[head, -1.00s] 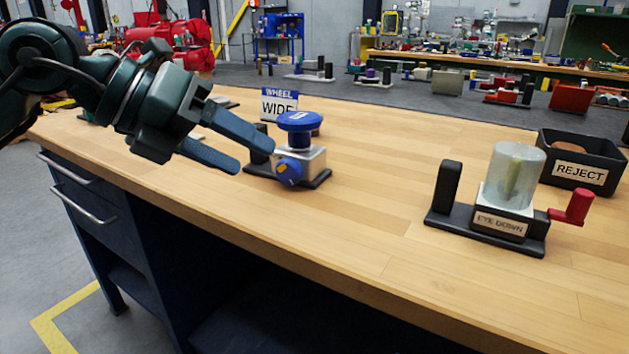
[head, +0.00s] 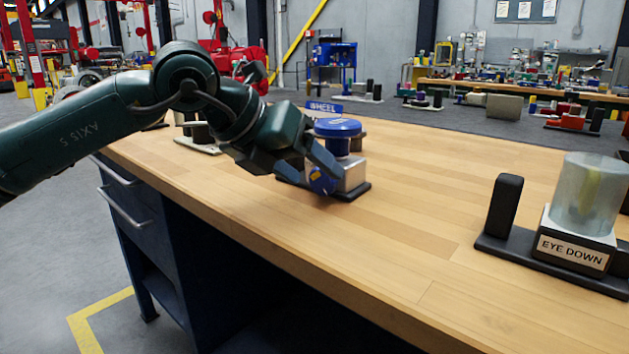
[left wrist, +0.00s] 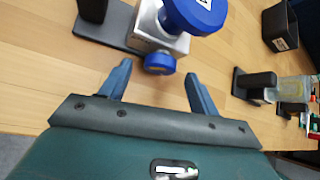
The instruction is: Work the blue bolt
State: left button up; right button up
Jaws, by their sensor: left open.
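The blue bolt (head: 320,181) is a short round blue knob with a yellow mark, on the front of a silver valve block (head: 353,174). A larger blue wheel (head: 338,126) sits above it on the same block. My left gripper (head: 322,170) is open at the front of the block and partly covers the bolt in the head view. In the left wrist view the bolt (left wrist: 159,63) lies ahead, between the open fingertips (left wrist: 158,71) and apart from both. The wheel (left wrist: 195,14) shows beyond it. My right gripper is not in view.
A black base plate (head: 360,192) carries the block, and a sign reading WHEEL (head: 324,107) stands behind. A fixture labelled EYE DOWN (head: 571,251) with a clear cylinder stands at right. The wooden bench (head: 430,170) between them is clear.

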pick_arm(q)
jog(key=shift+x, duration=1.1)
jog(key=c, duration=1)
